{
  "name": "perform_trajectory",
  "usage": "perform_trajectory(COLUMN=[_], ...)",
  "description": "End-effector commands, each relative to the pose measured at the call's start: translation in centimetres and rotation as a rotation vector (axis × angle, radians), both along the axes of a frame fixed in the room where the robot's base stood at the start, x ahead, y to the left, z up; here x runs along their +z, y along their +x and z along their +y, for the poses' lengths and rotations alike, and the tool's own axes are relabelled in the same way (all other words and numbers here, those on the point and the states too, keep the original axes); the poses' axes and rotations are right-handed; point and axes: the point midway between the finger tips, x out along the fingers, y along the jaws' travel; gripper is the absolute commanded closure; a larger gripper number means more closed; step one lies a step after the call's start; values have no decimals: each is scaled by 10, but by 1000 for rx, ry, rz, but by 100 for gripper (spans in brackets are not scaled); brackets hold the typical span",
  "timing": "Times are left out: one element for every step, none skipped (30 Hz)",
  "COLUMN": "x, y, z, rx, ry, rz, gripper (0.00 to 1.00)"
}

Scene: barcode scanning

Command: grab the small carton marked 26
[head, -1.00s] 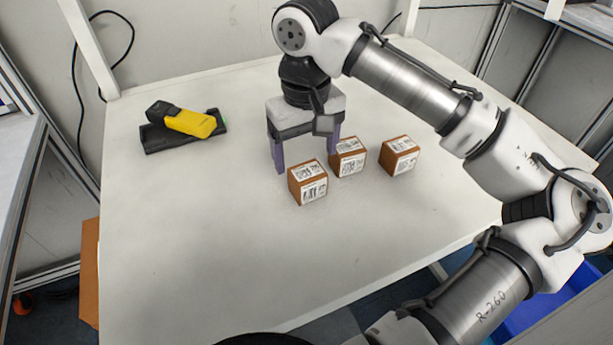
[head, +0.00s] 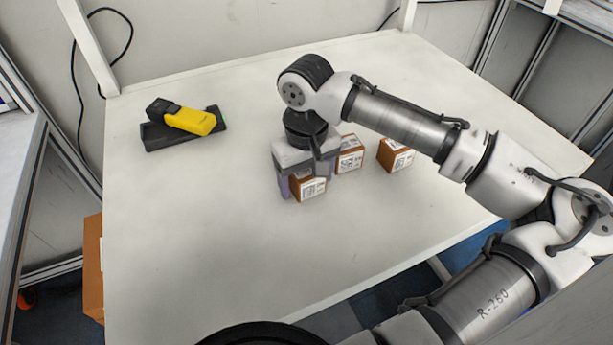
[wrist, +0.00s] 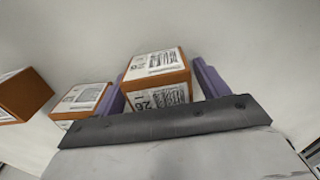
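The small carton marked 26 (wrist: 158,92) is brown with white barcode labels and sits between my gripper's two purple fingers in the wrist view. It also shows in the head view (head: 312,189), partly hidden under my gripper (head: 305,182). The fingers are open around the carton, one on each side. A narrow gap shows on its right side; on the left, the wrist view does not show clearly whether the finger touches. The carton stands on the white table (head: 200,240).
A second carton (head: 349,160) stands close behind and right of the gripper, and a third carton (head: 392,157) is farther right. A yellow and black scanner (head: 190,121) lies on a black stand (head: 160,141) at the back left. The table's front is clear.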

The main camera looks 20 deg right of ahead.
Motion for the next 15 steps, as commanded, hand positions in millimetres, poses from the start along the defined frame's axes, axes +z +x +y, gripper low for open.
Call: perform_trajectory(x=[0,0,0,0,0,0,0,0,0,0,1,1,1,1,1], y=[0,0,0,0,0,0,0,0,0,0,0,0,0,0,0], z=[0,0,0,0,0,0,0,0,0,0,0,0,0,0,0], rx=[0,0,0,0,0,0,0,0,0,0,0,0,0,0,0], ry=[0,0,0,0,0,0,0,0,0,0,0,0,0,0,0], rz=[0,0,0,0,0,0,0,0,0,0,0,-1,-1,-1,-1], gripper=[33,37,42,46,50,55,59,63,68,72,72,72,72,72,72])
